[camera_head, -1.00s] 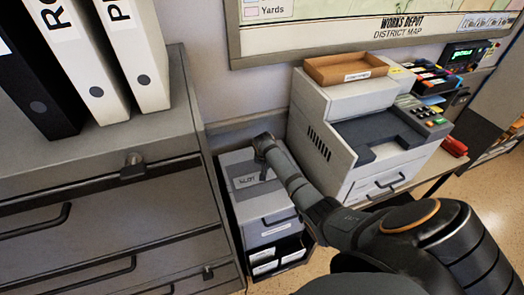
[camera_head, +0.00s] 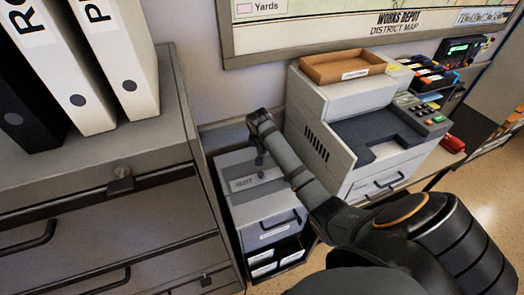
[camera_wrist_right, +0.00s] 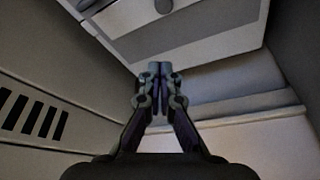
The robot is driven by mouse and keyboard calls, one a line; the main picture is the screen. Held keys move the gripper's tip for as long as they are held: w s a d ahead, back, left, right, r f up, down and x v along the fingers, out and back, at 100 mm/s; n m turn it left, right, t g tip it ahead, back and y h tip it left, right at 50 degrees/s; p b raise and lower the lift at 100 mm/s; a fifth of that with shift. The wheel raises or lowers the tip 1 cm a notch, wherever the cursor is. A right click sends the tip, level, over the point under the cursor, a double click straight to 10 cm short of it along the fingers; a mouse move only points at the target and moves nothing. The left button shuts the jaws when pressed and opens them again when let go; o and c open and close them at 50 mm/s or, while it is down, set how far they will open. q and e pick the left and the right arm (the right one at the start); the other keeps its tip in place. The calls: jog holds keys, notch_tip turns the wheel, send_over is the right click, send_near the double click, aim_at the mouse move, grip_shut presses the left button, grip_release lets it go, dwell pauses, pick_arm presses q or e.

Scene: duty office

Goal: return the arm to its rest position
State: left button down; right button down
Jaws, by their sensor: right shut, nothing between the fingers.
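My right arm reaches in from the lower right in the head view. Its gripper (camera_head: 260,157) points down above the top of a small grey drawer unit (camera_head: 251,214), between the cabinet and the printer. In the right wrist view the two fingers (camera_wrist_right: 160,70) are together at the tips, with nothing held. My left gripper is in neither view.
A grey cabinet (camera_head: 90,190) with binders (camera_head: 125,60) on top stands at the left. A bulky printer (camera_head: 315,110) with a brown tray (camera_head: 340,68) on it stands close at the right. A framed map (camera_head: 370,30) hangs behind.

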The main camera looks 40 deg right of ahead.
jog(key=s+a+f+n+y, duration=0.1)
jog(key=s+a+n, duration=0.4)
jog(key=s, duration=0.8)
jog(key=s+a+n+y, duration=0.1)
jog(key=s+a+n, duration=0.3)
jog(key=s+a, duration=0.55)
jog(key=s+d+f+b, duration=0.1)
jog(key=s+d+f, duration=0.1)
jog(key=f, duration=0.8)
jog(key=s+d+f, duration=0.1)
jog(key=s+f, duration=0.1)
jog(key=f, duration=0.7)
jog(key=s+d+f+b, duration=0.1)
jog(key=s+d+f, duration=0.1)
jog(key=f, duration=0.8)
jog(key=s+f+g+b, duration=0.1)
jog(key=s+f+g, duration=0.1)
jog(key=s+f, duration=1.5)
jog(key=shift+s+d+m, duration=0.3)
jog(key=shift+s+d, duration=0.1)
jog(key=shift+s, duration=0.2)
